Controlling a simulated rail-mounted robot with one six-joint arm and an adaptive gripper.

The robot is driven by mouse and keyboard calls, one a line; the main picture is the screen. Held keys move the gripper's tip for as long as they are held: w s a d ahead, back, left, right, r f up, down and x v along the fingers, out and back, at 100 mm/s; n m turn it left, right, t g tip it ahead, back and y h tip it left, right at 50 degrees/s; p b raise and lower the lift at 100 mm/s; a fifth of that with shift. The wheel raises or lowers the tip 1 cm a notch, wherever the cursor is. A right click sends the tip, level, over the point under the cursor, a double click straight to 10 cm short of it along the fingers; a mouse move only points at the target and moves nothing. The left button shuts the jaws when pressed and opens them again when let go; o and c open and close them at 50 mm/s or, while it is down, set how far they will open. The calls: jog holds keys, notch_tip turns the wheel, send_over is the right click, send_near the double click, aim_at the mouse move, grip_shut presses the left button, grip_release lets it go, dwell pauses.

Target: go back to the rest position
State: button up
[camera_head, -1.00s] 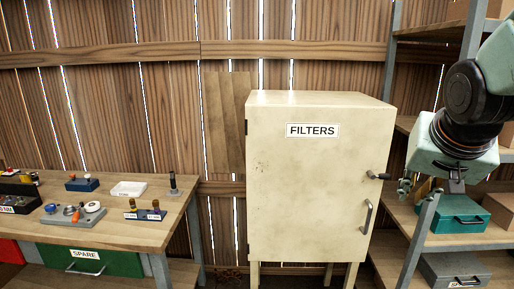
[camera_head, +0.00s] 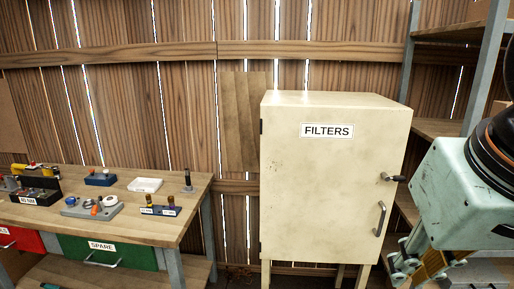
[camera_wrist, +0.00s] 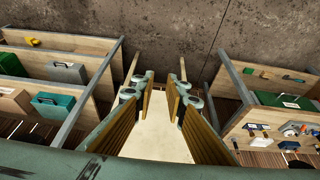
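My gripper (camera_head: 420,268) hangs at the right edge of the head view, in front of the shelf unit and right of the filters cabinet (camera_head: 330,180). In the wrist view my gripper (camera_wrist: 160,100) shows two separate fingers with a clear gap between them and nothing held. The pale cabinet top (camera_wrist: 158,130) shows through that gap. The cabinet door is shut, with a dark latch (camera_head: 392,178) and a bar handle (camera_head: 380,218) on its right side.
A wooden workbench (camera_head: 130,222) with small tools and parts stands at the left, with a green SPARE drawer (camera_head: 110,253) under it. A shelf unit (camera_head: 440,128) stands at the right; cases on its shelves (camera_wrist: 52,107) show in the wrist view.

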jog(key=s+a+n, duration=0.1)
jog(key=s+a, duration=0.1)
jog(key=s, duration=0.3)
jog(key=shift+s+a+f+g+y, duration=0.3)
jog(key=shift+s+a+f, duration=0.05)
jog(key=shift+s+a, duration=0.05)
jog(key=shift+d, duration=0.15)
